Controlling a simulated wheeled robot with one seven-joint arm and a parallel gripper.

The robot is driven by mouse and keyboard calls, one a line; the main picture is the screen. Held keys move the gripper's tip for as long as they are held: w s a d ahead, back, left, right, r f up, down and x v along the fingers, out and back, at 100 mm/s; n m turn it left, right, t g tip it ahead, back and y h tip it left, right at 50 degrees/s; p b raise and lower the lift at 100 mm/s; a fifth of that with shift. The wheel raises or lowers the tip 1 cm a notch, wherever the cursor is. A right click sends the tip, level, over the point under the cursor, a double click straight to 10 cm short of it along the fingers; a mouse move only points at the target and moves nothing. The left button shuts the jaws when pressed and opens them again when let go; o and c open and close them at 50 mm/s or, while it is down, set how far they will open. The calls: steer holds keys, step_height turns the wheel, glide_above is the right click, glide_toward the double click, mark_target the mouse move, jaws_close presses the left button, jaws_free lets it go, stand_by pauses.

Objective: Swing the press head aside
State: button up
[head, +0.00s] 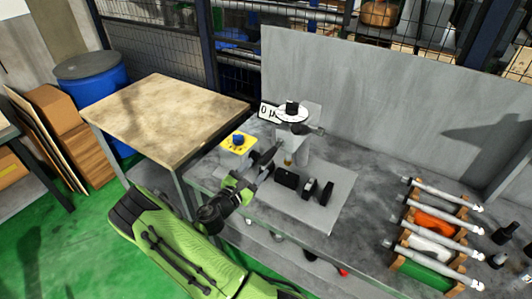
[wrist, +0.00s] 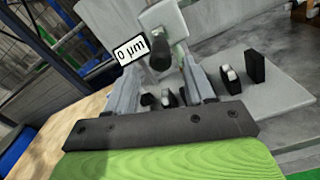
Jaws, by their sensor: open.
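The gauge-like press device (head: 293,113) stands at the back of the grey bench, with a white round dial, a black knob on top and a "0 µm" label (head: 268,112). What looks like the press head (wrist: 163,32) shows in the wrist view as a grey block with a dark round-ended handle (wrist: 158,60) below it. My gripper (head: 270,157) is in front of and below the device. In the wrist view my gripper (wrist: 161,72) has its fingers apart, with the handle seen between the tips. I cannot tell whether they touch it.
Several black blocks (head: 286,178) stand on a light plate (head: 325,205) to the right of my gripper. A yellow box with a blue knob (head: 238,143) is on the left. A rack of grey shafts (head: 435,225) is at the right. A wooden table (head: 165,115) stands left.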

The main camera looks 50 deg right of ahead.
mark_target(270, 154)
steer(key=d, duration=0.6)
steer(key=d+p, duration=0.1)
steer(key=d, duration=0.2)
steer(key=shift+w, duration=0.4)
jaws_close()
